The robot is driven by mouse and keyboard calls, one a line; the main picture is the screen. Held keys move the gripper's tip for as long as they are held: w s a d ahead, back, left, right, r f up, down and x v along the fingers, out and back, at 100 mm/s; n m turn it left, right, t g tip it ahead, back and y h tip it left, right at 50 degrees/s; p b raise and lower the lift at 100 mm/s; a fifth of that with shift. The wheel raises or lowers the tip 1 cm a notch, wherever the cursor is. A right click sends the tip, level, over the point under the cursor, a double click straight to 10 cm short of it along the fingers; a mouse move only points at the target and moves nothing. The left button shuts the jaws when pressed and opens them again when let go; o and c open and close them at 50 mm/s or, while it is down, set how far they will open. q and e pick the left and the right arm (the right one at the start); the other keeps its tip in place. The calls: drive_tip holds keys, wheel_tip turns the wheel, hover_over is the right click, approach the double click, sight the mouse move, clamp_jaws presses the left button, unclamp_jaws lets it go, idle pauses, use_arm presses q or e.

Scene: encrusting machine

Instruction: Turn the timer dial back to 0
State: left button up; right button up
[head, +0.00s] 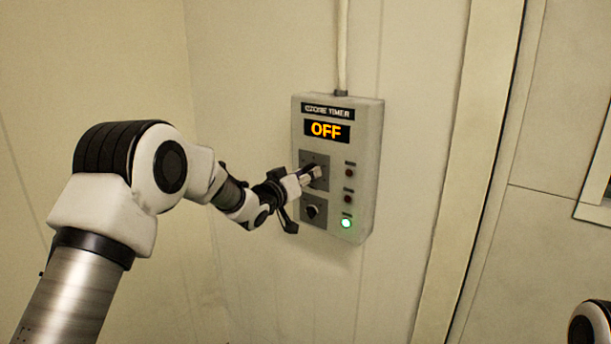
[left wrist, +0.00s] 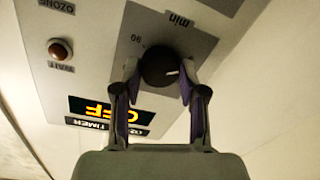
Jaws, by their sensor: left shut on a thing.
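The timer box (head: 366,150) is a grey panel on the wall, labelled "OZONE TIMER", with a display (head: 327,131) reading "OFF" in orange. My left gripper (head: 308,176) reaches the upper dial plate from the left and hides the timer dial there. In the left wrist view the round black timer dial (left wrist: 160,67) with a white mark sits between the two fingertips, and my left gripper (left wrist: 159,85) is shut on it. The plate around it shows "min" and "90"; the other scale figures are hidden or unreadable. My right gripper is not in view.
A lower black knob (head: 312,211) sits under the timer dial. Two dark red lamps (head: 349,172) and a lit green lamp (head: 347,223) line the right side of the box. A conduit (head: 342,45) runs up from the box. The wall around is bare.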

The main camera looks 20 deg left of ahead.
use_arm(q)
drive_tip(key=o, duration=1.1)
drive_tip(key=shift+f, duration=0.1)
drive_tip(key=shift+o, duration=0.2)
drive_tip(key=v, duration=1.2)
